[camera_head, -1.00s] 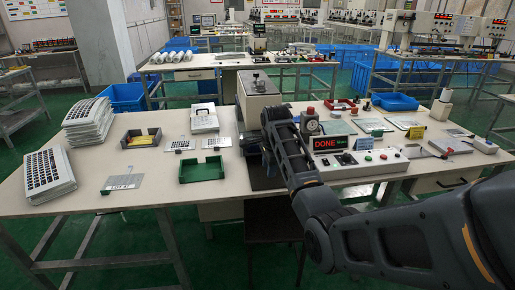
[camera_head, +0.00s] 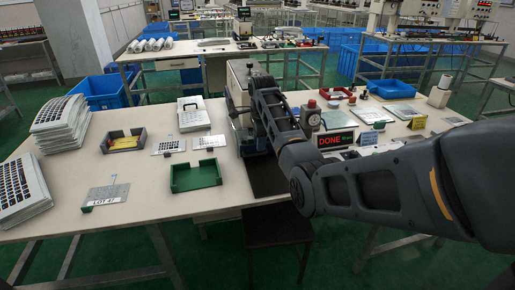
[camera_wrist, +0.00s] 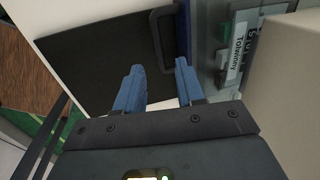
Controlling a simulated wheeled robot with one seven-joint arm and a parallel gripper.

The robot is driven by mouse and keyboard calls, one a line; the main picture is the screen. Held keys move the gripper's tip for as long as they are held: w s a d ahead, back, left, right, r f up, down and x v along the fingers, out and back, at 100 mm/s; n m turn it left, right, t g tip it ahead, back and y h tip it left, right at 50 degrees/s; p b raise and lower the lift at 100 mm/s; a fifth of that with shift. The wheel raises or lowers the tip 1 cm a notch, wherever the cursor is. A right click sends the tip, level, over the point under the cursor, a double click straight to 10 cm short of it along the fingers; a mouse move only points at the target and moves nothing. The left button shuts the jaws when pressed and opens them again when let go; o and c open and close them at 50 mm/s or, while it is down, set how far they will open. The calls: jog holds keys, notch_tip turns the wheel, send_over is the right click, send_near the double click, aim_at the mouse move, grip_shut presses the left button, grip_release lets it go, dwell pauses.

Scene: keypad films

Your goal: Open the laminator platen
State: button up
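The laminator (camera_head: 236,92) is a beige and grey machine on the table, partly hidden behind my arm in the head view. I cannot clearly tell its platen from its body there. In the wrist view, a beige block (camera_wrist: 288,85) and a grey part with a small label (camera_wrist: 236,52) are to the right of my gripper. A dark loop like a handle (camera_wrist: 157,38) lies just beyond the fingertips. My gripper (camera_wrist: 158,72) has blue fingers, set apart with nothing between them. In the head view the fingers are hidden by my arm.
A black mat (camera_head: 265,178) lies at the table's front edge. To the left are a green tray (camera_head: 196,176), a grey tray (camera_head: 124,141) and stacked keypad sheets (camera_head: 61,122).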

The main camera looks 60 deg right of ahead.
aim_at(258, 154)
jog(key=shift+w+d+f, duration=0.15)
jog(key=shift+f, duration=1)
jog(key=shift+w+d+f, duration=0.15)
jog(key=shift+f, duration=0.95)
grip_shut()
